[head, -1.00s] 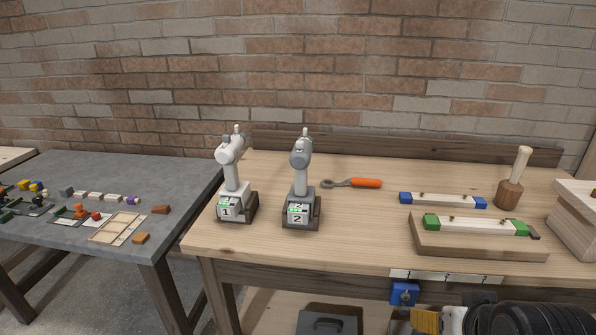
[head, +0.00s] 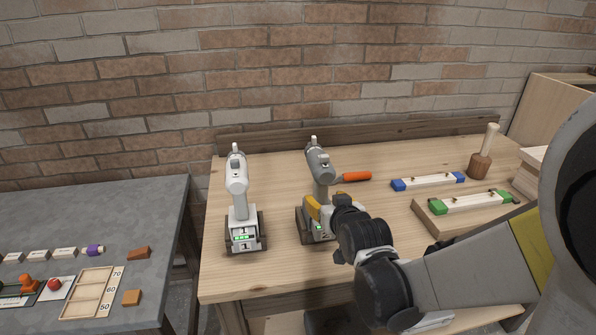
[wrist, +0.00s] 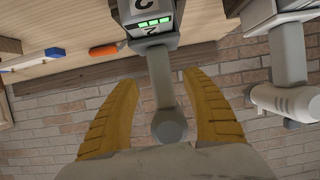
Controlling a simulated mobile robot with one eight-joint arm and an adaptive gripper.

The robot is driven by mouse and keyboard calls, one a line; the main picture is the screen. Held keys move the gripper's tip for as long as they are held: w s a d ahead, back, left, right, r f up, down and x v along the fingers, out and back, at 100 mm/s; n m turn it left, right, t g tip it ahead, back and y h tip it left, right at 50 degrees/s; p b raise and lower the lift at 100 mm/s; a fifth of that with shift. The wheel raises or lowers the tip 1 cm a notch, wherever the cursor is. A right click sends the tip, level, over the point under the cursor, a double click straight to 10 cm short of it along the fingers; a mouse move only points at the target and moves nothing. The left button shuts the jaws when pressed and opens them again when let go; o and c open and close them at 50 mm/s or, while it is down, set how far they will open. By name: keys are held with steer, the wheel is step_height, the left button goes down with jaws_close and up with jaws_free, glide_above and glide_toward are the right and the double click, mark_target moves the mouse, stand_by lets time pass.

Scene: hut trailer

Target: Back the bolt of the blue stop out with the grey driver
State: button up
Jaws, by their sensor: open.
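The grey driver (head: 321,172) stands upright in its dark holder on the wooden bench, with green lights on its base. My gripper (head: 329,207) is open in front of it, its yellow fingers at handle height. In the wrist view the grey driver (wrist: 162,85) appears upside down, its handle between the open fingers (wrist: 158,80), with gaps on both sides. A pale bar with blue end blocks (head: 428,182) lies towards the back right and has small brass-coloured bolts. The blue block seen earlier on the bench's front edge is not visible now.
A white driver (head: 238,190) stands just left of the grey one. An orange-handled tool (head: 352,177) lies behind. A green-ended bar (head: 470,202) on a wooden base and a mallet (head: 481,163) are at right. A grey table (head: 100,205) stands left.

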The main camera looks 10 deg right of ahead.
steer(key=b+x, duration=0.1)
steer(key=x, duration=0.1)
steer(key=b+x, duration=0.1)
steer(key=x, duration=0.1)
steer(key=b+x, duration=0.1)
steer(key=x, duration=0.1)
steer(key=shift+w+f, duration=0.15)
steer(key=shift+f, duration=0.3)
steer(key=shift+r, duration=0.1)
jaws_close()
